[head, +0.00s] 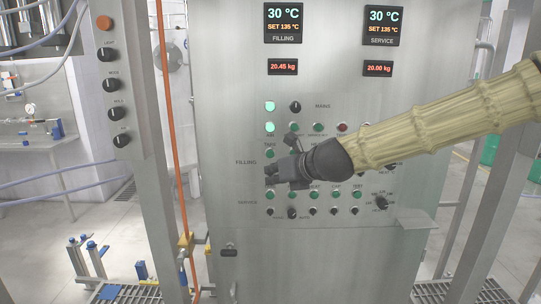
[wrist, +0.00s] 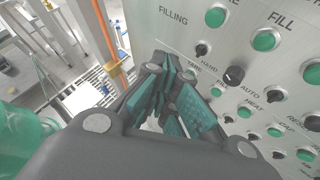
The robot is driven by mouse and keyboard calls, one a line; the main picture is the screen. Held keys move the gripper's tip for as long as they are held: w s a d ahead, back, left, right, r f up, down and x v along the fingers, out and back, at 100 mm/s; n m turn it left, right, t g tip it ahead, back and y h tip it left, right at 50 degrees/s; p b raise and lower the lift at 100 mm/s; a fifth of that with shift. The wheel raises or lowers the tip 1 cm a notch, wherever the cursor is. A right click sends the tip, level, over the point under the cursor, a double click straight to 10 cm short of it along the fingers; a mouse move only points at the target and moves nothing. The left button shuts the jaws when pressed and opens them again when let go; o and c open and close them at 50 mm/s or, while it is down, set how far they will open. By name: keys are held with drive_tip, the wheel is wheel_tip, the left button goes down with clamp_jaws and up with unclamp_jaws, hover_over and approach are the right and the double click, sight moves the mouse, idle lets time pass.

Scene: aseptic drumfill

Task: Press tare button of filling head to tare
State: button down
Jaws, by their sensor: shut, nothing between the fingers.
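The filling row's tare button is the round green button (head: 270,153) under a TARE label, at the row's left end in the head view. In the wrist view I take it to be the upper green button (wrist: 215,17) right of the FILLING label. My gripper (head: 271,174) is shut and empty, just below that button in the head view. In the wrist view its teal-padded fingers (wrist: 172,72) are left of and below the button. I cannot tell whether the fingertips touch the panel. The filling weight display (head: 283,67) reads 20.45 kg.
The steel cabinet panel (head: 225,110) carries several other buttons and knobs close by, including the FILL button (wrist: 266,40) and a service row (head: 314,195). A small ledge (head: 403,219) juts out lower right; an orange hose (head: 172,120) runs left.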

sight(270, 154)
drive_tip(key=shift+w+p, duration=0.7)
drive_tip(key=shift+w, duration=3.25)
drive_tip(key=shift+w, duration=0.1)
drive_tip(key=shift+w, duration=0.3)
drive_tip(key=shift+w+p, duration=0.35)
drive_tip(key=shift+w, duration=0.15)
drive_tip(key=shift+w+r, duration=0.15)
drive_tip(key=shift+w, duration=0.05)
drive_tip(key=shift+s, duration=0.25)
drive_tip(key=shift+s+f, duration=0.2)
drive_tip(key=shift+s, duration=0.5)
